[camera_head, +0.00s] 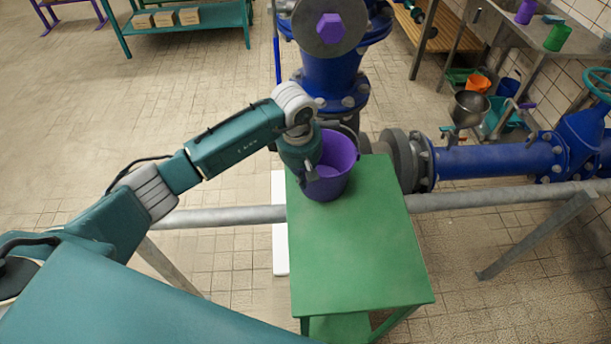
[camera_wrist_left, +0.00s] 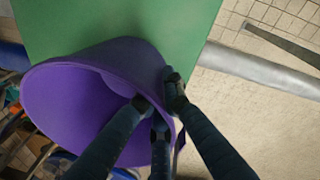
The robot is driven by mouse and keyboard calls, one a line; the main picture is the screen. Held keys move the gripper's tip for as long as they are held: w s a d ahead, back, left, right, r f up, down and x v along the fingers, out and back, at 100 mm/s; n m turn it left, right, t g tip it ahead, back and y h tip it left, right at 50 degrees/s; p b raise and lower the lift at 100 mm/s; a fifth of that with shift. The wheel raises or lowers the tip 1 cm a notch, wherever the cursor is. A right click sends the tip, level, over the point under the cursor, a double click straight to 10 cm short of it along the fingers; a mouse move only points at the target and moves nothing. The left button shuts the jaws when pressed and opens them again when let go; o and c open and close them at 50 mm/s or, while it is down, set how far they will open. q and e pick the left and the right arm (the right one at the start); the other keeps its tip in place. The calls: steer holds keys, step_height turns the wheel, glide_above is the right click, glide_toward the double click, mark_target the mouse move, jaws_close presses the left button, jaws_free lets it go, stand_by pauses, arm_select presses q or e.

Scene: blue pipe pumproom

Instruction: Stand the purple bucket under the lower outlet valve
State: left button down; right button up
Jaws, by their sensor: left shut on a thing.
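The purple bucket (camera_head: 337,170) is at the far end of the green table (camera_head: 360,255), upright in the head view. I cannot tell whether its base touches the tabletop. My left gripper (camera_head: 311,174) is shut on the bucket's wall at its near-left rim. In the left wrist view the fingers (camera_wrist_left: 160,95) straddle the rim of the purple bucket (camera_wrist_left: 65,100), with the green top (camera_wrist_left: 110,20) behind. A blue vertical pipe fitting (camera_head: 333,75) with a purple hexagonal part rises just behind the bucket. I cannot tell which part is the lower outlet valve. My right gripper is out of view.
A grey rail (camera_head: 235,215) crosses behind the green table at both sides. A horizontal blue pipe (camera_head: 490,162) runs right from a grey flange close to the bucket. A sink bench with buckets stands back right. Open tiled floor lies left.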

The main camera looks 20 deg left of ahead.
arm_select(q)
steer(key=shift+f, duration=0.15)
steer(key=c, duration=1.9)
jaws_free()
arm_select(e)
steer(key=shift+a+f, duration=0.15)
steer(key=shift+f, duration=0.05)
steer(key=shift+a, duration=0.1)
arm_select(q)
steer(key=shift+r, duration=0.55)
step_height(320, 180, up, 11)
steer(key=s+b, duration=0.1)
steer(key=b, duration=0.1)
steer(key=shift+s+a+b, duration=0.25)
steer(key=shift+a+b, duration=0.05)
steer(key=shift+b, duration=0.1)
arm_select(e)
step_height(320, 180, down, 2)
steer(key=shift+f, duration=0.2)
